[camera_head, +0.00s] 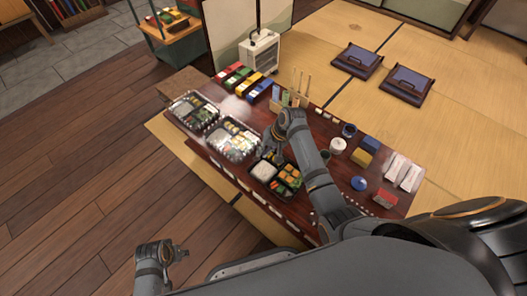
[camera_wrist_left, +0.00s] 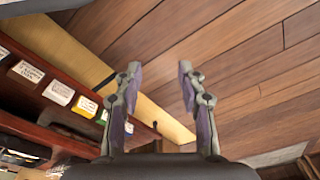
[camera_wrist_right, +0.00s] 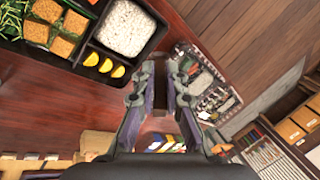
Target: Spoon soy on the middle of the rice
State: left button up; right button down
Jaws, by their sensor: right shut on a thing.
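White rice (camera_head: 264,170) fills one compartment of the open black bento (camera_head: 278,188) at the table's near edge. The same rice (camera_wrist_right: 125,28) shows at the top of the right wrist view, beside tofu-like squares and yellow slices. My right gripper (camera_head: 277,142) is above the table just behind this bento. My left gripper (camera_wrist_left: 160,70) is open and empty, out over the floor.
Two bentos with clear lids (camera_head: 232,137) (camera_head: 194,111) stand to the left. A dark cup (camera_head: 349,130), a white pot (camera_head: 338,145), a blue round thing (camera_head: 359,183) and white packets (camera_head: 402,172) stand to the right. Small cards line the table's near edge.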

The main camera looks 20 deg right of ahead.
pick_arm(q)
notch_tip(320, 180, up, 7)
jog(key=d+t+b, duration=0.1)
jog(key=d+b, duration=0.2)
jog(key=b, duration=0.1)
jog(key=shift+h, duration=0.4)
pick_arm(e)
jog(key=shift+f, duration=1.8)
pick_arm(q)
jog(key=shift+w+r, duration=0.1)
pick_arm(e)
jog(key=shift+f, duration=1.1)
pick_arm(q)
jog(key=shift+r, duration=0.1)
pick_arm(e)
jog(key=shift+s+d+r+p, duration=0.15)
jog(key=shift+s+d+p, duration=0.3)
jog(key=shift+s+p, duration=0.4)
jog(key=shift+d+p, duration=0.1)
jog(key=shift+p, duration=0.2)
pick_arm(q)
jog(key=shift+w+v, duration=0.25)
jog(key=shift+v, duration=0.85)
pick_arm(e)
jog(key=shift+s, duration=0.15)
pick_arm(q)
jog(key=shift+r, duration=0.2)
pick_arm(e)
jog(key=shift+d, duration=0.1)
